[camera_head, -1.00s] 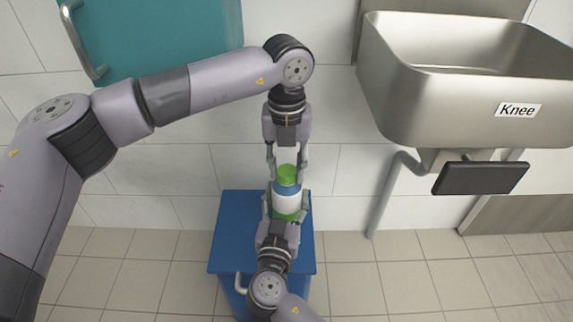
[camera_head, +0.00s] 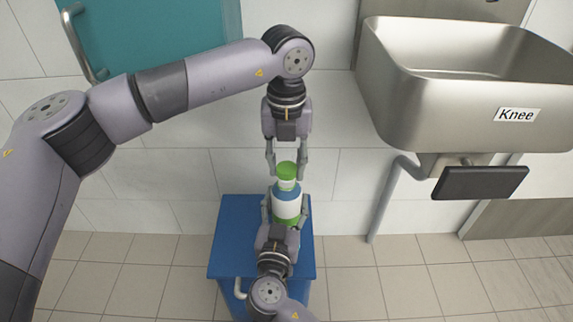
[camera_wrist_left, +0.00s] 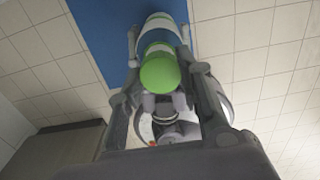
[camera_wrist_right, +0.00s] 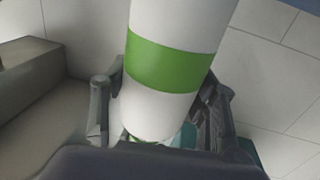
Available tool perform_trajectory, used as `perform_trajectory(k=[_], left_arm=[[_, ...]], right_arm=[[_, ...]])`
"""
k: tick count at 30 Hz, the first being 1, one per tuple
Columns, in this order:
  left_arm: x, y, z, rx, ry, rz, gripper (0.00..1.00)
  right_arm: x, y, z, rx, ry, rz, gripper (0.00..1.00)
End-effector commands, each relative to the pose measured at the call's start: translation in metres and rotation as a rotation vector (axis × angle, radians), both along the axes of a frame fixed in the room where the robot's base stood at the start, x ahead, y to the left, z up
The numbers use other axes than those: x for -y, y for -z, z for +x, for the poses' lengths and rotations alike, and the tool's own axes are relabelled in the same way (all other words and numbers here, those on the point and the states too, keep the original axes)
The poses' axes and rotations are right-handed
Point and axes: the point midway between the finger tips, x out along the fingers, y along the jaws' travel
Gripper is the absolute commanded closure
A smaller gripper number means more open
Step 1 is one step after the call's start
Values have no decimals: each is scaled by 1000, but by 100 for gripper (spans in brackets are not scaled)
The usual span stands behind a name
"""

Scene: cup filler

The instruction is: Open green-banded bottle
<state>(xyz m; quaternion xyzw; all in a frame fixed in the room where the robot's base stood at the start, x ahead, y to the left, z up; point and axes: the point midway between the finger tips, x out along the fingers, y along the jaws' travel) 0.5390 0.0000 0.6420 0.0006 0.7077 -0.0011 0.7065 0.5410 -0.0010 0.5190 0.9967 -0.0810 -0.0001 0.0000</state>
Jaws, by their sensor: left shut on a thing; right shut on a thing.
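The bottle (camera_head: 287,208) is white with a blue shoulder and a green band low on its body. It stands roughly upright above the blue cabinet; its green band (camera_wrist_right: 170,65) shows large in the right wrist view. My right gripper (camera_head: 285,213) is shut on the bottle's body from the near side. My left gripper (camera_head: 287,172) comes down from above and is shut on the green cap (camera_wrist_left: 160,73). A pale neck section (camera_head: 287,185) shows between cap and blue shoulder. I cannot tell whether the cap is fully clear of the neck.
The blue cabinet (camera_head: 232,240) stands against the tiled wall below the grippers. A steel sink (camera_head: 430,105) labelled "Knee" with a black knee panel (camera_head: 480,182) is on the right. A teal cabinet (camera_head: 160,35) hangs at upper left. The tiled floor (camera_head: 430,280) at right is clear.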

Motion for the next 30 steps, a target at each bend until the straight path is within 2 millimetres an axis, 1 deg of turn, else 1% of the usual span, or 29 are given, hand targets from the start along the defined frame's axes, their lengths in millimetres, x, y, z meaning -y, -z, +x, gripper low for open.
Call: perform_trajectory(k=[10,14,19,22,27,28,30], left_arm=[[0,-3,0,1,0,0,100],[0,-15,1,3,0,-1,100],[0,-36,1,3,-1,0,100],[0,-41,0,0,-1,0,100],[0,-41,0,0,0,0,100],[0,-40,0,0,0,0,100],[0,-40,0,0,0,0,100]], right_arm=[[0,1,0,-1,0,-1,100],[0,1,0,-1,0,-1,100],[0,1,0,-1,-1,-1,100],[0,1,0,-1,-1,-1,100],[0,1,0,-1,-1,-1,100],[0,1,0,-1,-1,0,44],[0,1,0,-1,-1,0,39]])
